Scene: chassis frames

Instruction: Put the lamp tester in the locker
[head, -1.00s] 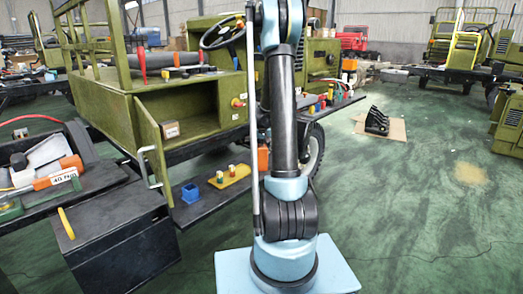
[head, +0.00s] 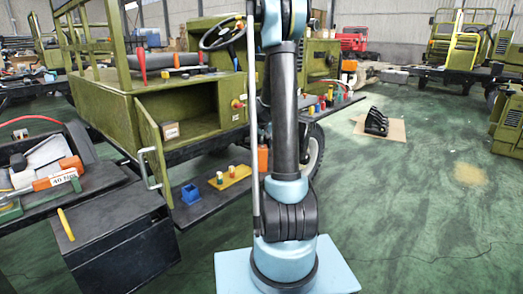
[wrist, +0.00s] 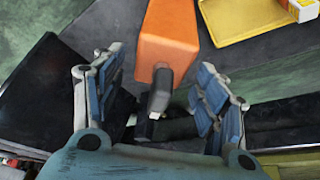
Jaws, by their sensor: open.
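An orange block-shaped device with a black tip, which looks like the lamp tester (wrist: 167,38), lies between the fingertips of my gripper (wrist: 160,62) in the wrist view. The fingers are open, with a gap on each side of it. In the head view an orange thing (head: 263,158), seemingly the same one, shows partly behind my arm beside the vehicle's low shelf. The locker (head: 185,118) is the green compartment in the vehicle's side. Its door (head: 152,150) stands open, and a small box (head: 170,130) sits inside. My gripper is out of the head view.
A yellow tray (head: 232,178) with pegs and a blue holder (head: 190,193) sit on the low shelf. A dark cabinet (head: 120,240) and a bench with an orange tool (head: 58,178) stand at the left. Open green floor lies to the right.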

